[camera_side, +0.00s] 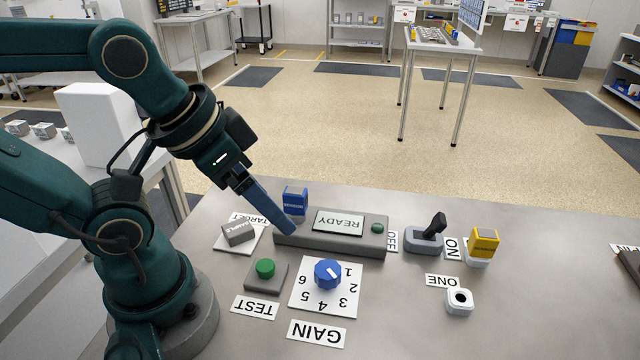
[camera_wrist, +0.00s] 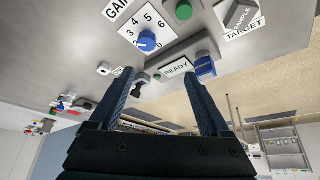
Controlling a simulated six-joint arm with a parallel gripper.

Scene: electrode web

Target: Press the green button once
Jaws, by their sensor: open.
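The green button (camera_side: 265,268) is a round cap on a low grey box beside the TEST label (camera_side: 254,307). In the wrist view the green button (camera_wrist: 184,10) is at the top edge. My gripper (camera_side: 285,226) is open, pointing down at a slant, with its fingertips by the left end of the grey READY panel (camera_side: 315,243), behind and right of the button. I cannot tell whether they touch the panel. In the wrist view the two blue fingers of my gripper (camera_wrist: 158,74) are apart, with nothing held between them.
A blue dial (camera_side: 328,273) stands right of the button. A grey SAMPLE block (camera_side: 238,232) sits on the TARGET plate, and a blue block (camera_side: 295,200) stands behind the panel. A black lever (camera_side: 430,229), yellow block (camera_side: 484,242) and white ONE piece (camera_side: 460,301) are farther right.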

